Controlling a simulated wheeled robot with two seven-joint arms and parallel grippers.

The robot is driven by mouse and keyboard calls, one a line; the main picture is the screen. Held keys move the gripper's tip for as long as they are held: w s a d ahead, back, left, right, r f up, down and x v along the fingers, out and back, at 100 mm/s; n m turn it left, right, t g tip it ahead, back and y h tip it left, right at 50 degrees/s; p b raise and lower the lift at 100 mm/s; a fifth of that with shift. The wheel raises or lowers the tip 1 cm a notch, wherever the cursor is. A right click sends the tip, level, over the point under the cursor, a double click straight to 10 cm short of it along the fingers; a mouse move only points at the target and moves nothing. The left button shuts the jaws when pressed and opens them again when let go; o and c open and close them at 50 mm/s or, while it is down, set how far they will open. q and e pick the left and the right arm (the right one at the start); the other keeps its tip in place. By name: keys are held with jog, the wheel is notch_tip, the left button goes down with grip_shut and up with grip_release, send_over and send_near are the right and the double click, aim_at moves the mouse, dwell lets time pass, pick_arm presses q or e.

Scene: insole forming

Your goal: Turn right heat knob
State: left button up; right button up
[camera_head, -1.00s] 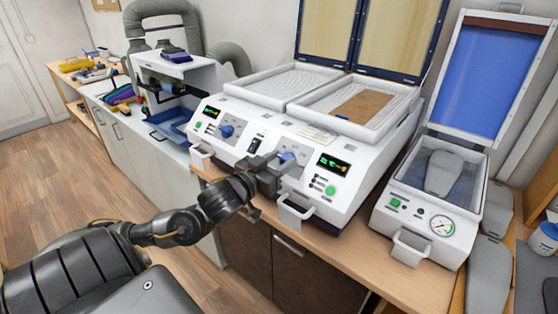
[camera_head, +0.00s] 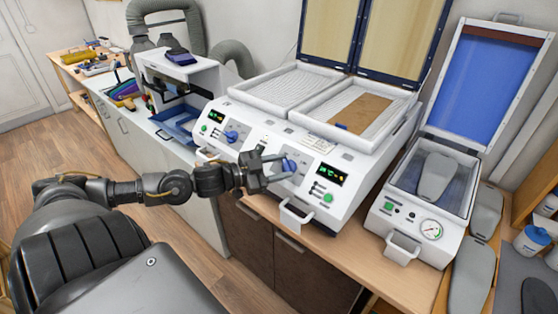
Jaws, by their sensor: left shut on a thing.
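The white two-bay heating machine (camera_head: 262,135) stands on the wooden counter. Its right heat knob (camera_head: 290,165) is blue and sits on the sloped front panel, left of the right display (camera_head: 330,174). My left gripper (camera_head: 280,168) reaches in from the left and is shut on this knob, with a finger above and a finger below. The knob's left part is partly hidden by the fingers. The left heat knob (camera_head: 231,136), also blue, is free. My right gripper is not in view.
A green button (camera_head: 328,198) and a front handle (camera_head: 295,216) are close to the right and below. A vacuum press (camera_head: 408,215) with a blue raised lid stands at right. A blue tray (camera_head: 176,124) lies at left. Grey insole shapes lie at far right.

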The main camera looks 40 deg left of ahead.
pick_arm(q)
jog(key=shift+w+a+r+m+g+h+p, duration=0.15)
jog(key=shift+m+g+h+p, duration=0.25)
jog(key=shift+m+h, duration=0.3)
jog(key=shift+m, duration=0.4)
jog(key=o, duration=1)
jog(key=shift+s, duration=0.2)
jog(key=shift+s+a+g, duration=0.3)
jog(key=shift+s+a, duration=0.2)
jog(key=shift+s, duration=0.3)
jog(key=p+v, duration=0.2)
jog(key=v, duration=0.6)
jog(key=shift+s+a, duration=0.1)
jog(key=shift+s, duration=0.2)
